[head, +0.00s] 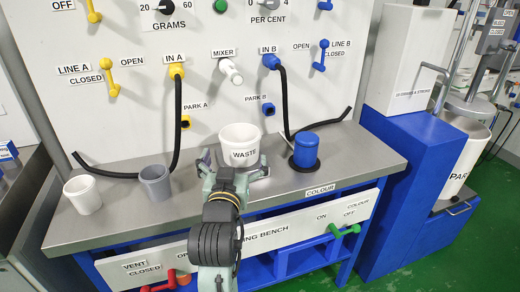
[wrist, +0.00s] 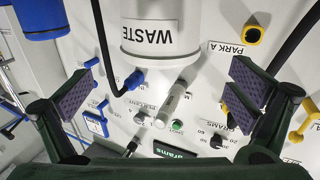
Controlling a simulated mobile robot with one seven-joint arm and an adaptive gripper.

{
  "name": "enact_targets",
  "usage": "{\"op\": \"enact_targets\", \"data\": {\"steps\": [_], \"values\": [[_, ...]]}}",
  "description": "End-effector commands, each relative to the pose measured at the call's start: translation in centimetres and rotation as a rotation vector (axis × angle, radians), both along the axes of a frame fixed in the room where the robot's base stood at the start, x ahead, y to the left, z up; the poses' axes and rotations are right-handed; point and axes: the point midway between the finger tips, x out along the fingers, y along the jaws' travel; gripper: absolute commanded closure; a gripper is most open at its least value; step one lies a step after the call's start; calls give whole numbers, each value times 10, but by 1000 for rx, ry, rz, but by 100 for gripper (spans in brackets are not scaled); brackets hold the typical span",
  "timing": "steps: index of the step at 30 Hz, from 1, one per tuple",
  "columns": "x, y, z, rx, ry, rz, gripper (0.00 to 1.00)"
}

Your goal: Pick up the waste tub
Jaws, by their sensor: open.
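The white waste tub (head: 240,140), labelled WASTE, stands upright on the grey bench top near its middle. My gripper (head: 235,165) is at the tub's near side, with one finger at its lower left and one at its lower right. In the wrist view, the tub (wrist: 160,38) shows at the top centre. There the jaws of my gripper (wrist: 163,88) are wide apart, with a clear gap between them, and neither pad visibly touches the tub. My gripper and wrist hide the tub's base in the head view.
A blue cylinder (head: 306,150) stands in a dark ring right of the tub. A grey cup (head: 155,183) and a white cup (head: 83,195) stand to the left. Black hoses (head: 179,125) hang from the panel behind. A blue cabinet (head: 405,190) adjoins the right end.

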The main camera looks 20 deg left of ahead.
Motion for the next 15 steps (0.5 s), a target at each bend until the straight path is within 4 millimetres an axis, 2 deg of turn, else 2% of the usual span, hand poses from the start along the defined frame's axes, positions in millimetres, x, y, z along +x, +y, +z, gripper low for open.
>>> {"op": "enact_targets", "data": {"steps": [6,15], "values": [[34,7,3,2,2,-2,0],[61,12,6,2,0,1,0]]}}
